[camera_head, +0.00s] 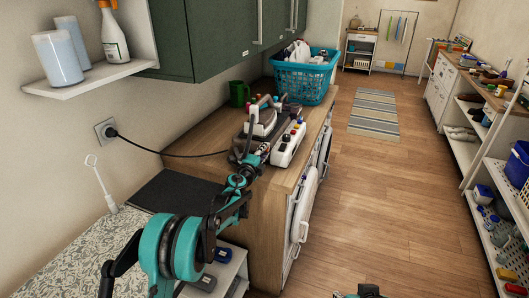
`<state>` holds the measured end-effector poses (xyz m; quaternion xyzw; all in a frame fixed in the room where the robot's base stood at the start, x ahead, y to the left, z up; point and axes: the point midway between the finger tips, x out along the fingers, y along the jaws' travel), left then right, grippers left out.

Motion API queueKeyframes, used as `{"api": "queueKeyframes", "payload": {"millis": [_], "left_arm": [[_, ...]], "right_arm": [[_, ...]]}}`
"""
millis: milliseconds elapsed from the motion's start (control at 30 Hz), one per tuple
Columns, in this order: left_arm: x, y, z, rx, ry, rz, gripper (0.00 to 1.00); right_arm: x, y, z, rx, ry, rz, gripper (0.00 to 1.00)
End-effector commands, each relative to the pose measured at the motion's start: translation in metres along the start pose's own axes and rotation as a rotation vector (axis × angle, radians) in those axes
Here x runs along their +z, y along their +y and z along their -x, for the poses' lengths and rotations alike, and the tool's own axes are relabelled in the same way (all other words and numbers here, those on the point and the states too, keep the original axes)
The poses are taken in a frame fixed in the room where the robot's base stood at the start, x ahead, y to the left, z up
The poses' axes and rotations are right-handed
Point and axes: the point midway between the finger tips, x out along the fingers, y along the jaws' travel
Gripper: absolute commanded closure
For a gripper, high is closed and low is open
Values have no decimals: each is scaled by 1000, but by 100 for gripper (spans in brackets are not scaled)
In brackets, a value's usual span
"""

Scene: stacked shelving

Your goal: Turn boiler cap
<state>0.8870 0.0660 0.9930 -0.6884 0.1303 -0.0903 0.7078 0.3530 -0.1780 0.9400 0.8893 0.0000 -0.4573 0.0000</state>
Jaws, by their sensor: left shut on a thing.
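A steam iron station with a white and grey boiler (287,145) stands on the wooden counter. Red and blue parts show on top of it. A grey iron (262,118) rests at its back left. My left gripper (262,151) reaches in from the lower left and is at the boiler's near left end. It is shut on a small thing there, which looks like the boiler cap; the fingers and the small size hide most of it. A dark part of my right arm or gripper (368,291) shows at the bottom edge, cut off by the frame.
A black cord runs from the wall socket (106,130) to the iron station. Green cabinets (215,45) hang above. The wooden floor (385,200) to the right is clear.

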Motion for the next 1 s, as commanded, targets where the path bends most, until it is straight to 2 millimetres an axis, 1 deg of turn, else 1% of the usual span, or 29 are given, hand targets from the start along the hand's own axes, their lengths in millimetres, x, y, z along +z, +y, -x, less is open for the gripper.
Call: {"api": "queueKeyframes", "payload": {"millis": [133, 300, 733, 767, 800, 833, 1000], "left_arm": [[-2, -4, 0, 41, 9, -3, 100], [-2, -5, 0, 93, 8, -4, 100], [-1, -3, 0, 116, 4, -1, 100], [-1, -3, 0, 116, 4, -1, 70], [-1, -3, 0, 116, 4, -1, 59], [-1, -3, 0, 116, 4, -1, 54], [-1, -3, 0, 115, 3, -1, 54]], "right_arm": [[-6, 0, 8, 0, 0, 0, 60], [-11, 0, 15, 0, 0, 0, 60], [-12, 0, 16, 0, 0, 0, 60], [-12, 0, 16, 0, 0, 0, 60], [-12, 0, 16, 0, 0, 0, 60], [-12, 0, 16, 0, 0, 0, 60], [-12, 0, 16, 0, 0, 0, 60]]}}
